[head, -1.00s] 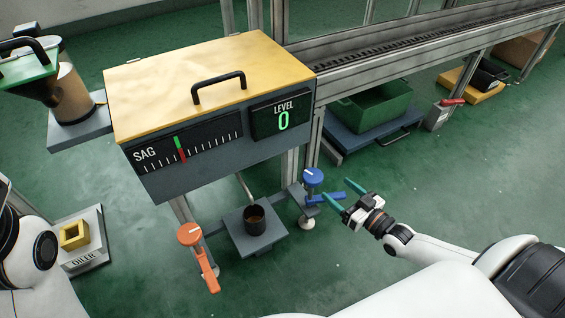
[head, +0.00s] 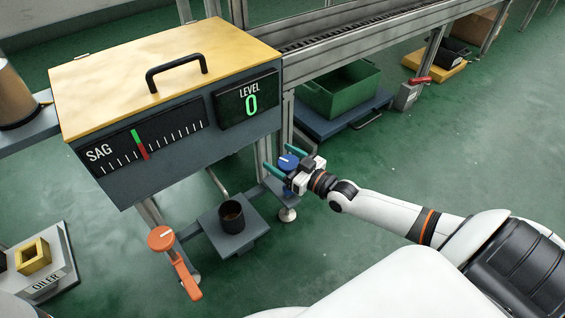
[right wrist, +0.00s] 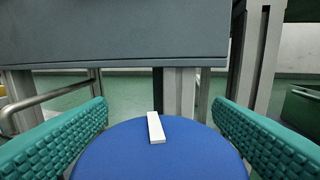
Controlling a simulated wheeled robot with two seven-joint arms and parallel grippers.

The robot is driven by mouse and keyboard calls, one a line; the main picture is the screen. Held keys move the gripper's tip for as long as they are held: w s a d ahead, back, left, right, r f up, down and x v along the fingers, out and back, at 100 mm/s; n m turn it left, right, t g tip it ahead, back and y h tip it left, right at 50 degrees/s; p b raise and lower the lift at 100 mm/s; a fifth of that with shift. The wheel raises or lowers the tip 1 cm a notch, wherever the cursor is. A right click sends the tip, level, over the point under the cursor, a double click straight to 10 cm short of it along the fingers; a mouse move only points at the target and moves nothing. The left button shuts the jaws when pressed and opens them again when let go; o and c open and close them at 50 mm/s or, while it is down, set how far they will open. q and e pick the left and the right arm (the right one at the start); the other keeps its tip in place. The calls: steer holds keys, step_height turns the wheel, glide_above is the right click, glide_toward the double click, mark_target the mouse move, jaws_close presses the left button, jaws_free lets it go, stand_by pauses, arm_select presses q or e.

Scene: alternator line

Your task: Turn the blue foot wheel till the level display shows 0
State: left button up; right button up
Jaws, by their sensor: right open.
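The blue foot wheel (head: 287,162) stands at the right foot of the machine. It also shows large in the right wrist view (right wrist: 160,152), with a white mark on top pointing nearly straight away, tilted slightly left. My right gripper (head: 282,164) is open around the wheel, with one teal finger on each side; in the right wrist view a gap shows beside the far part of each finger. The level display (head: 249,102) reads a green 0. My left gripper is not in view.
An orange wheel (head: 161,239) with an orange lever stands at the left foot. A dark cup (head: 231,215) sits on a small platform between the feet. The SAG gauge (head: 150,140) is on the machine's front. A green crate (head: 340,88) is behind my right gripper.

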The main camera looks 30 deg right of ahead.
steer(key=c, duration=1)
steer(key=shift+o, duration=0.2)
steer(key=shift+w+n+y+b, duration=0.1)
steer(key=shift+n+y+b, duration=0.2)
steer(key=shift+n+y, duration=0.25)
steer(key=shift+a+n+g+y, duration=0.2)
steer(key=shift+n+g+y, duration=0.25)
steer(key=shift+y, duration=0.3)
steer(key=o, duration=1)
steer(key=shift+c, duration=0.2)
